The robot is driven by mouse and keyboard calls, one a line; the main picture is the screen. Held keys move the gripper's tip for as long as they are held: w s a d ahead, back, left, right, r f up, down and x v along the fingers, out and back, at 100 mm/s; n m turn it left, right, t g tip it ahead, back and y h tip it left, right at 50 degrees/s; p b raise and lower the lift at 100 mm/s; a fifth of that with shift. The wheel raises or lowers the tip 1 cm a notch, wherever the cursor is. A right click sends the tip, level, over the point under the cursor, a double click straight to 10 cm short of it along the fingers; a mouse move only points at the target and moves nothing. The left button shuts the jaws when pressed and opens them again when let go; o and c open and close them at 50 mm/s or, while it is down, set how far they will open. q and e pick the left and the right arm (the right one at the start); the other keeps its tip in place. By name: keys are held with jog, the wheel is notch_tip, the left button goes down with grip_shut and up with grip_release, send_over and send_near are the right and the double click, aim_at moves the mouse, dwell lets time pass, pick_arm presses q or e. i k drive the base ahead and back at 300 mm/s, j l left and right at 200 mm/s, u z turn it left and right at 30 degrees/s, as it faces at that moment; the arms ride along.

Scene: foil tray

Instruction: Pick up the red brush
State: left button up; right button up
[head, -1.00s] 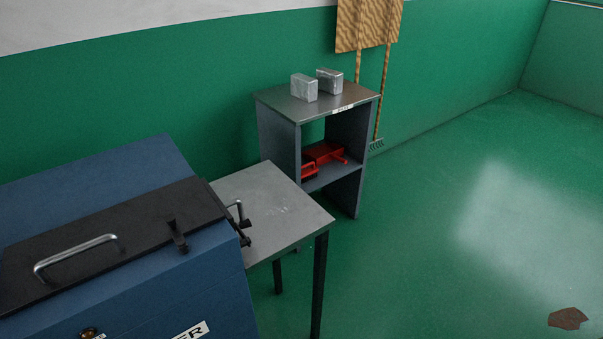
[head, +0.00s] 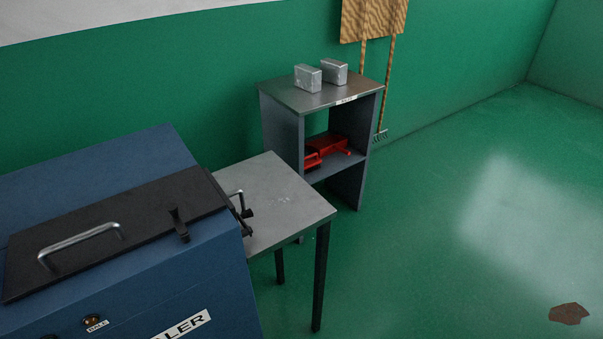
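Red items lie on the middle shelf inside a small grey cabinet (head: 282,128) in the head view. One is a flat red piece (head: 334,144) with a thin part sticking out to the right. A second red piece with a dark part (head: 312,159) is at the shelf's left front, partly hidden by the cabinet's side. I cannot tell for certain which of them is the red brush. Neither of my grippers is in view.
A blue machine (head: 90,190) with a black lid and metal handle fills the lower left. A grey-topped table (head: 275,195) stands between it and the cabinet. Two silver blocks (head: 308,78) (head: 334,72) sit on the cabinet. Green floor is open at right; a brown patch (head: 568,313) lies there.

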aim_at(309, 165)
jog(key=k, duration=0.55)
jog(key=k+u, duration=0.1)
jog(key=u, duration=1.35)
jog(key=l+u, duration=0.3)
jog(key=l, duration=0.65)
jog(key=i+l, duration=0.1)
jog(key=l, duration=1)
jog(key=i+l, duration=0.1)
jog(key=l, duration=2.1)
jog(key=i+l, duration=0.15)
jog(key=l, duration=0.95)
